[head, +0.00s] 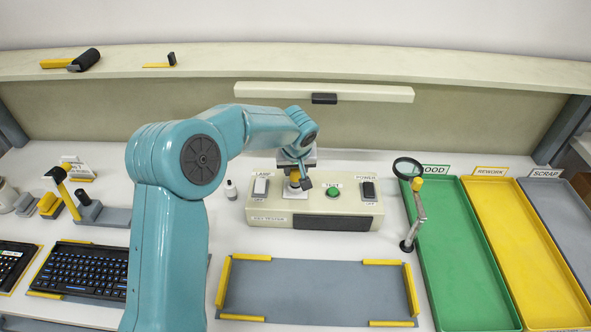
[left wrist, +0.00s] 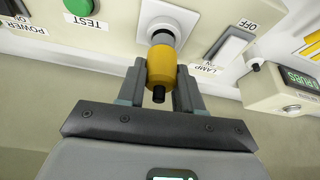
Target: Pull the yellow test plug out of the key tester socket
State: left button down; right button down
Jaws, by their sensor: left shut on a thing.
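The key tester (head: 260,216) is a cream box at the middle of the bench. It has a lamp switch, a green test button (head: 333,192) and a power switch. Its round socket sits on a white plate (left wrist: 182,18) in the left wrist view. The yellow test plug (left wrist: 161,65) is at the socket mouth, with a pale collar between them; I cannot tell how deep it sits. My left gripper (left wrist: 160,88) is shut on the plug, one finger on each side. My right gripper is not in view.
A small white bottle (head: 231,190) stands left of the tester. A magnifier (head: 408,169) on a stand is to the right, beside the green tray (head: 445,260). A grey mat (head: 318,290) with yellow corner strips lies in front. A keyboard (head: 85,270) lies at left.

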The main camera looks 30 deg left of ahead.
pick_arm(q)
jog(key=shift+w+r, duration=0.15)
jog(key=shift+r, duration=0.25)
jog(key=shift+r, duration=0.1)
jog(key=shift+r+p, duration=0.45)
notch_tip(320, 180, up, 3)
jog(key=shift+r+p, duration=0.1)
jog(key=shift+p, duration=0.6)
